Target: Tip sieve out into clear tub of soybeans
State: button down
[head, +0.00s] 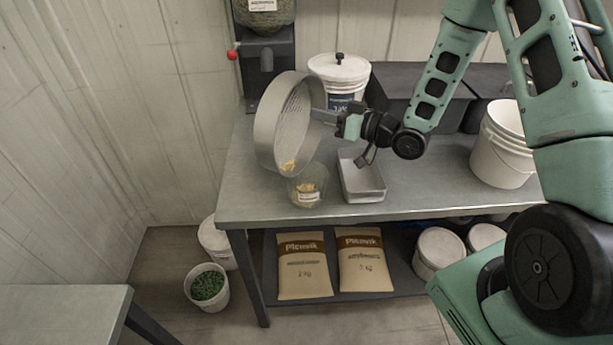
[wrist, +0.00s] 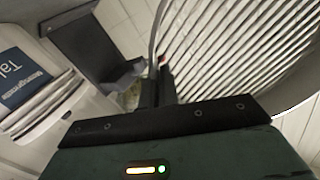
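The sieve (head: 273,120) is a round, pale metal sieve, tilted steeply on its side above the left part of the bench. A few yellow soybeans (head: 288,166) lie at its lower rim. The clear tub (head: 306,190) stands right below that rim, with soybeans and a white label in it. My gripper (head: 340,122) is at the sieve's right side, shut on its rim. In the wrist view the sieve's ribbed mesh (wrist: 245,45) fills the upper right, and my gripper (wrist: 160,88) meets its edge. The tub is hidden in the wrist view.
A metal tray (head: 362,196) stands right of the tub. A lidded white bucket (head: 338,75) is behind, and a dispenser (head: 265,55) stands at the back left. An open white bucket (head: 502,150) is at the right. Bags and buckets sit below the bench (head: 420,192).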

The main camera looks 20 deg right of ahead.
jog(key=shift+s, duration=0.1)
jog(key=shift+s+d+f+t+b, duration=0.1)
jog(key=shift+f+t+b, duration=0.2)
jog(key=shift+b, duration=0.55)
jog(key=shift+s+d+f+t+y+b, duration=0.35)
jog(key=shift+f+t+y+b, duration=0.3)
jog(key=shift+b, duration=1.15)
jog(key=shift+s+d+r+t+y+b, duration=0.15)
jog(key=shift+s+d+t+y+b, duration=0.3)
jog(key=shift+b, duration=1.35)
jog(key=shift+a+r, duration=0.1)
jog(key=shift+a, duration=0.05)
